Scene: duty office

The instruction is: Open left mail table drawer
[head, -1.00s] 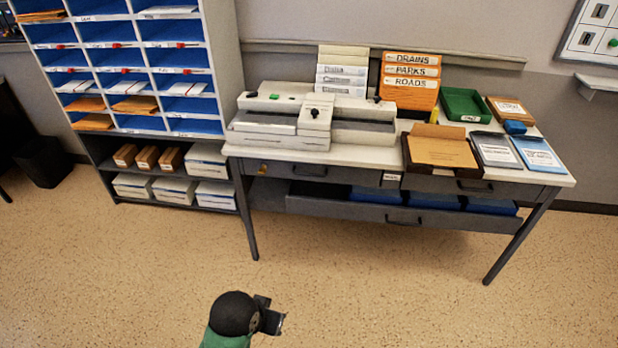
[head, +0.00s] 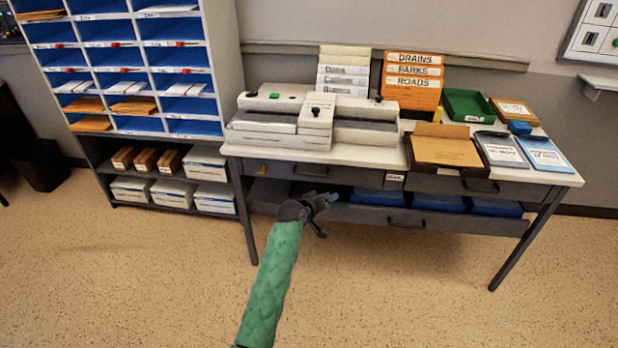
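The mail table (head: 370,154) has a white top and grey legs. Its left drawer (head: 270,167) is a grey front under the top at left, with a dark bar handle (head: 310,171); it looks closed, flush with the table edge. My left gripper (head: 328,213) is just below and in front of that handle as seen here, at the end of my green-sleeved arm. Its fingers look spread, with nothing between them. It does not appear to touch the handle. My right gripper is out of view.
The right drawer (head: 450,185) has its own handle. A lower grey drawer or shelf (head: 440,220) with blue bins juts out below. A franking machine (head: 315,125) and a brown box (head: 440,150) stand on top. A pigeonhole shelf (head: 225,60) stands left; the floor in front is clear.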

